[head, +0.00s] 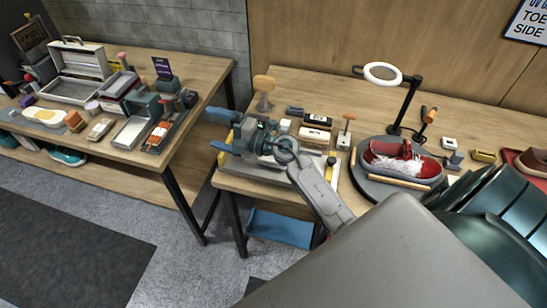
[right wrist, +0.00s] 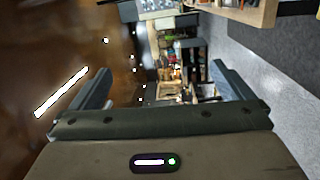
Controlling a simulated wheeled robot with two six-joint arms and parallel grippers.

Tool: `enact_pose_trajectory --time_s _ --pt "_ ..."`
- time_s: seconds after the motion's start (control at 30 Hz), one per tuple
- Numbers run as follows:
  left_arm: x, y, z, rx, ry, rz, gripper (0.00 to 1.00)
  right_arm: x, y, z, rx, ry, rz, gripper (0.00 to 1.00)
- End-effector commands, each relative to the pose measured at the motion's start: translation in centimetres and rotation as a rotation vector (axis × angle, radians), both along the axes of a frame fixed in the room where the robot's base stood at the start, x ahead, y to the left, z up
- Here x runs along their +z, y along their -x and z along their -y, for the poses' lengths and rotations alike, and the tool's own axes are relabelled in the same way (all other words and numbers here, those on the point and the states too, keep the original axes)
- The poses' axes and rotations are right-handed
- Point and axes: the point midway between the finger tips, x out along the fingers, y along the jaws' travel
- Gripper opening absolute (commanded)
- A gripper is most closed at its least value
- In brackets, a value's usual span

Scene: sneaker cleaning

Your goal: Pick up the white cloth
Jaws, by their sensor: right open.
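My right gripper (head: 212,128) reaches over the left end of the right bench, with its two blue fingers apart and pointing left. In the right wrist view the gripper (right wrist: 160,72) is open, with nothing between its fingers. No white cloth can be made out for certain. A crumpled white piece (head: 400,168) lies on the red sneaker (head: 385,152), well right of the gripper; I cannot tell whether it is cloth or laces. My left gripper is not in view.
The right bench (head: 330,92) carries a ring lamp (head: 382,73), small boxes and a round stand under the sneaker. The left bench (head: 200,75) holds trays, a grey open case (head: 80,70) and several small items. A floor gap lies between the benches.

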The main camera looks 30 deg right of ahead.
Motion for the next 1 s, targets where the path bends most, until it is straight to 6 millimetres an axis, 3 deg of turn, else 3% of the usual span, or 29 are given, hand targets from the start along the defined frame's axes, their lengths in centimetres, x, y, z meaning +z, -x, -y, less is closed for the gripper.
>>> enact_pose_trajectory --time_s 0.17,0.27,0.4,0.6,0.7,0.87,1.0 --pt "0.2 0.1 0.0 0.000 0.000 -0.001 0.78 -4.3 -1.5 -0.3 0.188 0.360 -0.187 1.00" --pt "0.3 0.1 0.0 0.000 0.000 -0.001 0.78 -7.0 -1.8 1.6 0.243 0.551 -0.351 1.00" --pt "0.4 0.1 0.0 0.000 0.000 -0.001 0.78 -9.5 -1.5 6.3 0.255 0.785 -0.637 1.00" --pt "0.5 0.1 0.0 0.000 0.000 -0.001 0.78 -9.6 0.3 13.3 0.174 0.987 -1.029 1.00" --pt "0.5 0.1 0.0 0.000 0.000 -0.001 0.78 -9.0 1.1 15.3 0.132 1.028 -1.155 1.00" --pt "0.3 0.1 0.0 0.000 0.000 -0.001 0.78 -8.8 1.8 16.4 0.104 1.048 -1.236 1.00" --pt "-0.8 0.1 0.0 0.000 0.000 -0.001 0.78 -10.0 1.8 16.4 0.103 1.049 -1.239 1.00"
